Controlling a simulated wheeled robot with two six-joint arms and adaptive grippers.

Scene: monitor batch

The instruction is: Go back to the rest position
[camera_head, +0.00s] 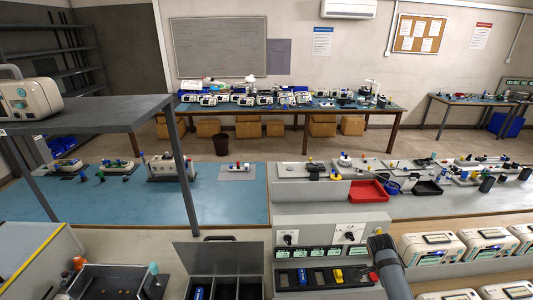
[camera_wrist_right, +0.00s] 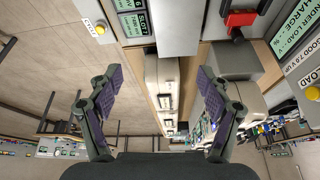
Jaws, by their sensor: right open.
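My right arm comes in at the lower right of the head view, a dark grey tube in front of the charging station's right side. My right gripper (camera_wrist_right: 158,76) shows in the right wrist view with its two purple-padded fingers spread wide and nothing between them. The head view does not show its fingers clearly. My left gripper is not in either view. The grey station (camera_head: 330,226) has small green screens and a row of slots (camera_head: 318,276) holding blue and yellow pieces.
White monitors (camera_head: 433,249) stand in rows right of the station. An open dark case (camera_head: 219,257) lies left of it. Behind are a blue-topped bench (camera_head: 240,205), a red tray (camera_head: 368,191) and a grey shelf (camera_head: 90,113) carrying a monitor (camera_head: 28,95).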

